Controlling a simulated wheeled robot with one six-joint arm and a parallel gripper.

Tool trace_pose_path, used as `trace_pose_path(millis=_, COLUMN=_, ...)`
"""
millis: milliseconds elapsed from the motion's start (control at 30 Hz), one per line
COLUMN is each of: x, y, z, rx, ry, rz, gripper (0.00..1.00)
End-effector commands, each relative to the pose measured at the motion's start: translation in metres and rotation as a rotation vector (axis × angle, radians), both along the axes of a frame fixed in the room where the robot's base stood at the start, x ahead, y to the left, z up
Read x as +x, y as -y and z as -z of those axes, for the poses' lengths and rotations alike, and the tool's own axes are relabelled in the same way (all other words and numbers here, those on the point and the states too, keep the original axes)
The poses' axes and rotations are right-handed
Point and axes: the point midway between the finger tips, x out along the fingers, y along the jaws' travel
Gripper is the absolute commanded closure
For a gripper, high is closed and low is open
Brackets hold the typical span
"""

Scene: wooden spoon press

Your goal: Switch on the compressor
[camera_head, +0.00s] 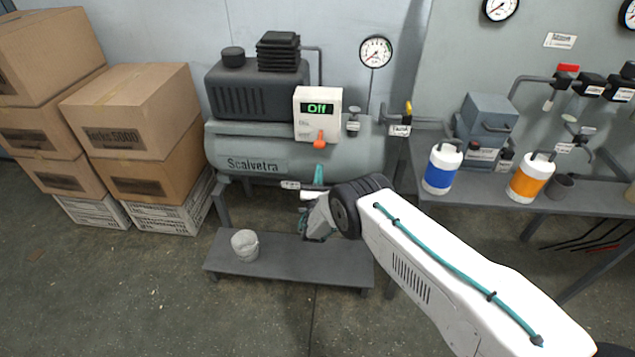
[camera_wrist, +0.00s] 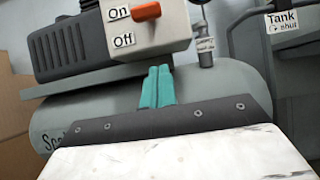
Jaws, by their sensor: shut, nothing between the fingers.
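The compressor is a grey tank (camera_head: 226,143) marked "Scalvetra" with a dark motor block (camera_head: 258,92) on top. On its front is a pale switch box (camera_head: 305,97) with a green display (camera_head: 317,108) reading "Off" and an orange lever (camera_head: 320,138) low on its face. The wrist view shows the orange lever (camera_wrist: 147,13) at the top, beside an "On" label (camera_wrist: 119,13) and an "Off" label (camera_wrist: 124,40). My gripper (camera_head: 319,172), with teal fingers, is shut and empty, just below the switch box. In the wrist view its fingertips (camera_wrist: 159,72) appear below the lever, apart from it.
Cardboard boxes (camera_head: 130,110) are stacked at the left. A low grey shelf (camera_head: 290,258) under the tank holds a whitish bucket (camera_head: 245,245). A bench (camera_head: 480,186) at the right bears blue and orange containers. A small valve (camera_head: 353,120) sits right of the switch box.

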Motion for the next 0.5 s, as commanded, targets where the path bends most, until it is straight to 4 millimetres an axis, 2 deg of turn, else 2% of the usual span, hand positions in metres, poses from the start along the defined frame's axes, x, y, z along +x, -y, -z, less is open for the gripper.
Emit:
trace_pose_path(millis=233, x=0.033, y=0.001, z=-0.024, rx=0.000, ry=0.001, rz=0.000, gripper=1.00)
trace_pose_path(millis=500, x=0.022, y=0.001, z=-0.050, rx=-0.001, ry=-0.001, rz=0.001, gripper=1.00)
